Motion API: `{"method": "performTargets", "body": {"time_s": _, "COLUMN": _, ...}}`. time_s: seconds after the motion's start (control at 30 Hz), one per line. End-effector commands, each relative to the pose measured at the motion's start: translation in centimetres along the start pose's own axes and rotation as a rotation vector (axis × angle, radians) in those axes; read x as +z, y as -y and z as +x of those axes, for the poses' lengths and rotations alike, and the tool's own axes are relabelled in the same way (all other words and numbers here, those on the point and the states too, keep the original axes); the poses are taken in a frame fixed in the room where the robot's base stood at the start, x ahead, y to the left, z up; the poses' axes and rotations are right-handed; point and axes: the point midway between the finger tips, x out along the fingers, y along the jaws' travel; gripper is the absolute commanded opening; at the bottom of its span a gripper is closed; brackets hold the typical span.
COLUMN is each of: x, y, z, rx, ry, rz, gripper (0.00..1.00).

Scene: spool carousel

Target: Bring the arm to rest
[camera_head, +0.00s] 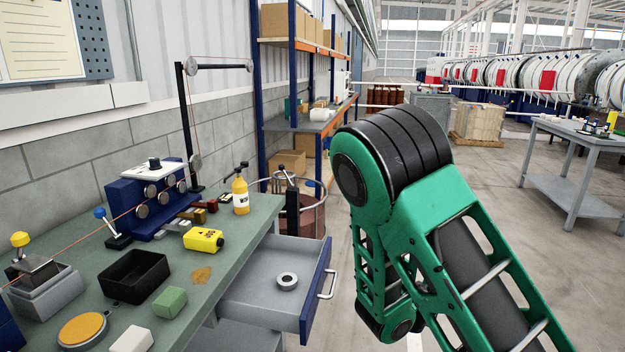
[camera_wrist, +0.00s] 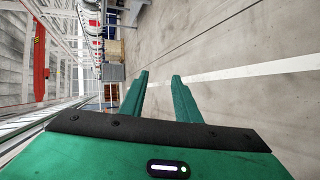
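My green arm fills the right middle of the head view, bent at a black-banded joint, to the right of the workbench (camera_head: 235,225) and its open drawer. My gripper is hidden or out of frame in the head view. In the wrist view my gripper (camera_wrist: 160,78) shows two green fingers standing apart with only bare floor between them. It holds nothing. The wrist view looks along the concrete floor with a white line, tilted on its side, and no bench object is near the fingers.
The open drawer (camera_head: 322,285) juts out beside my arm with a grey ring (camera_head: 287,280) inside. A yellow bottle (camera_head: 240,194), a black tray (camera_head: 134,276) and a green block (camera_head: 171,301) are on the bench. A second table (camera_head: 580,140) stands right. Floor between is clear.

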Motion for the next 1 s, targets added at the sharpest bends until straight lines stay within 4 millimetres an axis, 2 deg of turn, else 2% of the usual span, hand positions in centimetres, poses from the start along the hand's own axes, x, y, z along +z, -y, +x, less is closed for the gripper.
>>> {"method": "performTargets", "body": {"time_s": 0.03, "x": 2.2, "y": -0.7, "z": 0.3, "rx": -0.036, "ry": 0.056, "rz": 0.072, "gripper": 0.29}}
{"method": "performTargets", "body": {"time_s": 0.2, "x": 9.1, "y": -1.2, "z": 0.0, "rx": -0.170, "ry": 0.237, "rz": 0.285, "gripper": 0.29}}
{"method": "performTargets", "body": {"time_s": 0.37, "x": 14.4, "y": -1.2, "z": -1.6, "rx": -0.299, "ry": 0.383, "rz": 0.476, "gripper": 0.29}}
{"method": "performTargets", "body": {"time_s": 0.5, "x": 18.3, "y": -1.0, "z": -4.0, "rx": -0.410, "ry": 0.494, "rz": 0.630, "gripper": 0.29}}
{"method": "performTargets", "body": {"time_s": 0.77, "x": 23.3, "y": -0.9, "z": -9.9, "rx": -0.614, "ry": 0.647, "rz": 0.883, "gripper": 0.29}}
{"method": "performTargets", "body": {"time_s": 1.0, "x": 26.4, "y": -1.3, "z": -16.6, "rx": -0.788, "ry": 0.734, "rz": 1.071, "gripper": 0.29}}
